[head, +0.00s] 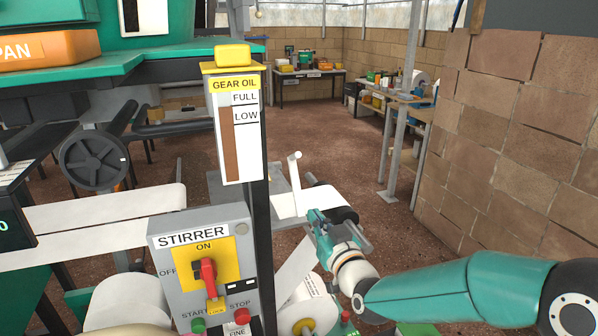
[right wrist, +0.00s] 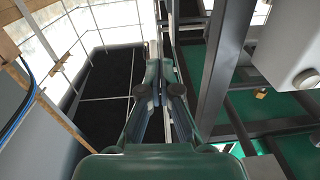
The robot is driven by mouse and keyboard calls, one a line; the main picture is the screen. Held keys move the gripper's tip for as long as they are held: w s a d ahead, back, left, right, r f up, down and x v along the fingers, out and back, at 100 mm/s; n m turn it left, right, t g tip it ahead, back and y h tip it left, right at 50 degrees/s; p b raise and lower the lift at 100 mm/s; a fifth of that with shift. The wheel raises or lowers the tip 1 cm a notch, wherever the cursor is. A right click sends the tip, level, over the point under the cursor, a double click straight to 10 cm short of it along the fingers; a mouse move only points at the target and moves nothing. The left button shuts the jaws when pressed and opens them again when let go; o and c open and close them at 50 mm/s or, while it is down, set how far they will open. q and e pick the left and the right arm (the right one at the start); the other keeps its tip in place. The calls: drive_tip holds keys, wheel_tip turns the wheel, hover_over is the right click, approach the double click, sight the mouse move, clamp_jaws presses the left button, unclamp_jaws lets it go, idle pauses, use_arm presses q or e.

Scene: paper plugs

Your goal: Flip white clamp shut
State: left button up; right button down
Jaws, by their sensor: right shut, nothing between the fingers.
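The white clamp (head: 296,184) stands raised as a thin, nearly upright white lever with a small knob at its top, beside the white paper roll behind the STIRRER box. My right gripper (head: 314,215) is just right of and below the lever, pointing up and left. Its teal fingers look closed with nothing between them. I cannot tell whether they touch the lever. In the right wrist view the gripper (right wrist: 158,72) shows with its fingers together, and I cannot make out the clamp there. My left gripper is not in view.
The grey STIRRER box (head: 205,262) with a red switch and the GEAR OIL gauge (head: 238,125) stand left of the clamp. A large paper roll (head: 310,308) lies below my right gripper. A block wall (head: 510,150) is at right. Open floor lies behind.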

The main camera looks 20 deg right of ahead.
wheel_tip(320, 180, up, 8)
drive_tip(key=d+t, duration=0.1)
drive_tip(key=t, duration=0.1)
drive_tip(key=shift+s+d+r+t, duration=0.2)
drive_tip(key=shift+s+t, duration=0.1)
drive_tip(key=shift+s, duration=0.1)
drive_tip(key=w+p, duration=0.5)
drive_tip(key=w, duration=0.8)
drive_tip(key=shift+a+r, duration=0.15)
drive_tip(key=shift+a, duration=0.1)
